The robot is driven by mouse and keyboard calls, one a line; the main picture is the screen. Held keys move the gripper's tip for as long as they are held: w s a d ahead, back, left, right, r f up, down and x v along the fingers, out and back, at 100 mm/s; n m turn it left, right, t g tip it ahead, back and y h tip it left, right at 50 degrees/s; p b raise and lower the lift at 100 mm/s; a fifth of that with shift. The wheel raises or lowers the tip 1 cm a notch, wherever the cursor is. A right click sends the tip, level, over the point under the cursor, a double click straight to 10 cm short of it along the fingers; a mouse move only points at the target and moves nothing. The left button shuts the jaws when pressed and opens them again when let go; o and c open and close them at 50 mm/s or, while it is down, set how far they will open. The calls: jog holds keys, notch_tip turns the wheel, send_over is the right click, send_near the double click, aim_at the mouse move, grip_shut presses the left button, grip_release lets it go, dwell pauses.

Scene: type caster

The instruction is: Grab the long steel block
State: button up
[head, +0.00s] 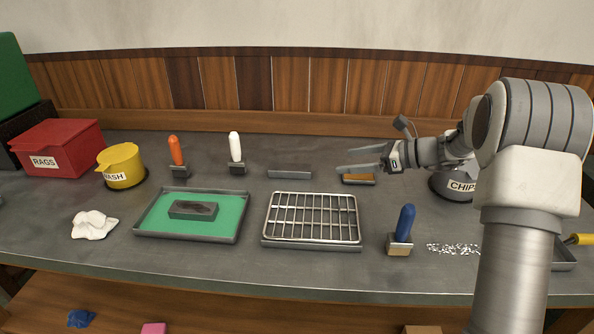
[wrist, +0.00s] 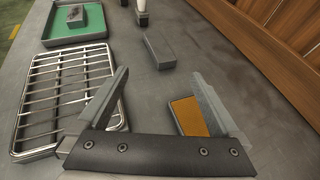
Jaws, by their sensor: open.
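A long plain grey block, which looks like the steel block (head: 290,175), lies flat on the bench behind the wire rack in the head view. In the wrist view this block (wrist: 159,50) lies ahead of my fingertips, near the middle. My gripper (head: 345,159) is open and empty, to the right of the block and apart from it. Its two fingers (wrist: 160,74) point toward the block in the wrist view, with bare bench between them.
A wire rack (head: 312,218) stands in front of the block. A brown-topped block (head: 358,179) lies beneath my gripper. Orange-handled (head: 176,151) and white-handled (head: 235,147) tools stand to the left. A green-lined tray (head: 145,227) holds a dark block (head: 193,210). A blue-handled tool (head: 404,224) stands at front right.

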aim_at(294, 168)
jog(key=shift+w+a+f, duration=0.2)
jog(key=shift+w+f, duration=0.05)
jog(key=b+x, duration=0.4)
jog(key=x, duration=1.2)
jog(key=shift+a, duration=0.5)
jog(key=shift+c, duration=0.3)
jog(key=c, duration=1.2)
jog(key=shift+f, duration=0.1)
grip_shut()
